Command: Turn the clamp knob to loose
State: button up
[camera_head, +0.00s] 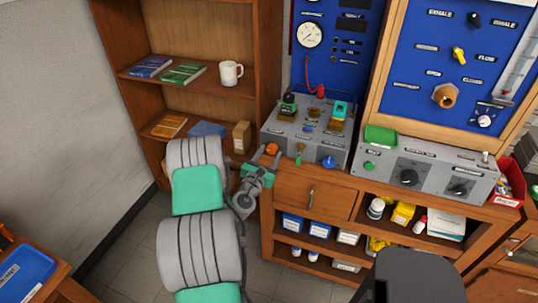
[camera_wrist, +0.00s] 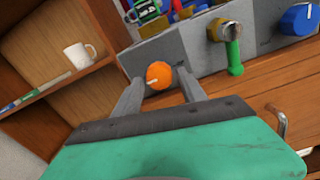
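An orange round knob (camera_wrist: 159,75) with a small white mark sits on the front of the grey testbench box. It also shows in the head view (camera_head: 272,149). I see no readable label that names it as the clamp knob. My gripper (camera_wrist: 160,84) is open, with one finger on each side of the orange knob in the wrist view. I cannot tell whether the fingers touch it. In the head view my gripper (camera_head: 265,160) is at the left front corner of the box.
A green-handled lever (camera_wrist: 235,55) and a blue knob (camera_wrist: 300,19) are to the right on the same box. A wooden drawer front (camera_head: 310,198) lies below. A shelf with a white mug (camera_head: 230,73) stands to the left.

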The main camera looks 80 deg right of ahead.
jog(key=shift+o, duration=0.9)
jog(key=shift+a, duration=0.25)
jog(key=a+b, duration=0.2)
jog(key=a, duration=0.5)
jog(key=shift+w+a, duration=0.15)
jog(key=shift+w, duration=0.2)
